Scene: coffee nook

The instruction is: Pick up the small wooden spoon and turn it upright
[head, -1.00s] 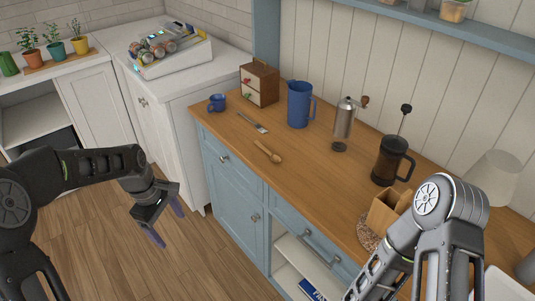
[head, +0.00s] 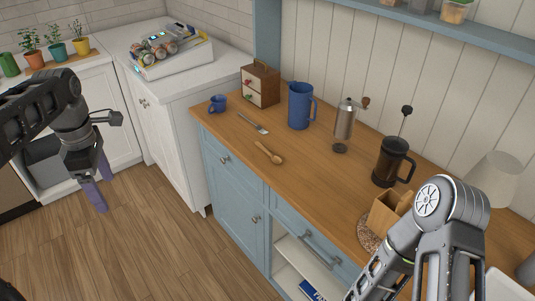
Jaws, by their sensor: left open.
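The small wooden spoon (head: 270,154) lies flat on the wooden counter (head: 310,180), near its front edge. Its bowl end points toward the lower right of the picture. My left gripper (head: 100,186) hangs over the floor at the left, open and empty, well to the left of the spoon and apart from the counter. My right arm comes in at the lower right, but its gripper fingers are not in view.
A fork (head: 254,123), a blue mug (head: 218,104), a small drawer box (head: 260,84), a blue pitcher (head: 299,106), a coffee grinder (head: 345,122) and a French press (head: 390,162) stand or lie around the spoon. The counter around the spoon is clear.

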